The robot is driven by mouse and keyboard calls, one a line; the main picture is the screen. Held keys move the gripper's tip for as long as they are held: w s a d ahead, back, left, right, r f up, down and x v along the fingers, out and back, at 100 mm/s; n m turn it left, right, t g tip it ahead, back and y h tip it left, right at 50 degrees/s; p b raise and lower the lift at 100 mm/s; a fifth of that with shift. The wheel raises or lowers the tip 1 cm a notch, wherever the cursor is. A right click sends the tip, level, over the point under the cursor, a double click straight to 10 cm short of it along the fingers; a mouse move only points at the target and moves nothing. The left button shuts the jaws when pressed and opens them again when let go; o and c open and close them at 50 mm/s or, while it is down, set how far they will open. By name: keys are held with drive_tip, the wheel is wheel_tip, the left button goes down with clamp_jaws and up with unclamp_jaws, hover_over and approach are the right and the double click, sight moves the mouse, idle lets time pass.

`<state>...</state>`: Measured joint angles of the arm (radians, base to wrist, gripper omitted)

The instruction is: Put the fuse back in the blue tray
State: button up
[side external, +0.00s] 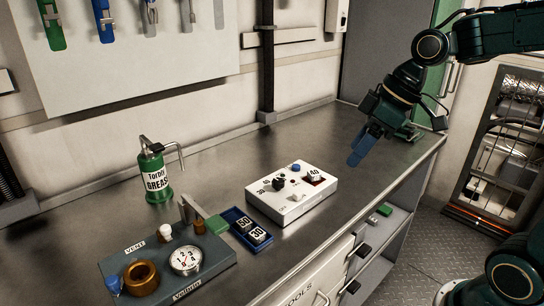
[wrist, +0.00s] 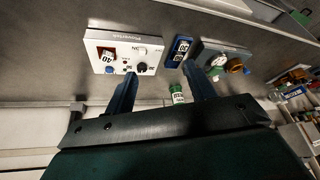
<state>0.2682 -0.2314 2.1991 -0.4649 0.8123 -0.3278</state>
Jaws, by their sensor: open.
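A white fuse marked 40 (side external: 314,174) sits in a dark, orange-edged recess on the white control box (side external: 284,208). It also shows in the wrist view (wrist: 108,57). The small blue tray (side external: 232,216) lies on the bench to the left of the box and holds two white fuses, marked 50 (side external: 244,224) and 30 (side external: 257,235). The tray's far end looks empty. My gripper (side external: 357,158), with blue fingers, is open and empty, in the air to the right of and above the box. The wrist view shows its two fingers apart (wrist: 160,72).
The box carries a blue button (side external: 295,168), a black knob (side external: 279,184) and a switch. Left of the tray is a grey valve block (side external: 215,262) with a gauge and a green-handled lever. A green grease can (side external: 157,178) stands behind. Open bench lies right of the box.

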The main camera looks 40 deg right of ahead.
drive_tip(key=s+m+t+h, duration=0.1)
drive_tip(key=s+m, duration=0.4)
drive_tip(key=s, duration=0.8)
drive_tip(key=shift+d+f+h, duration=0.3)
drive_tip(key=shift+d+h, duration=0.1)
drive_tip(key=shift+h, duration=0.4)
drive_tip(key=shift+w, duration=0.1)
drive_tip(key=shift+c, duration=0.2)
drive_tip(key=w+d+r+n+g+y, duration=0.25)
drive_tip(key=w+n, duration=0.45)
drive_tip(key=w, duration=1)
drive_tip(key=w+d+f+n+y, duration=0.2)
drive_tip(key=w+d+f+n, duration=0.15)
drive_tip(key=w+d, duration=0.2)
drive_tip(key=w+d+f+n+y, duration=0.1)
drive_tip(key=w+d+f+n, duration=0.25)
drive_tip(key=d, duration=0.35)
approach(314, 176)
drive_tip(key=shift+w+f+m, duration=0.15)
drive_tip(key=shift+w+f, duration=0.3)
drive_tip(key=shift+f, duration=0.3)
drive_tip(key=shift+w+f+m, duration=0.15)
drive_tip(key=shift+w+f, duration=0.25)
drive_tip(key=shift+f, duration=0.35)
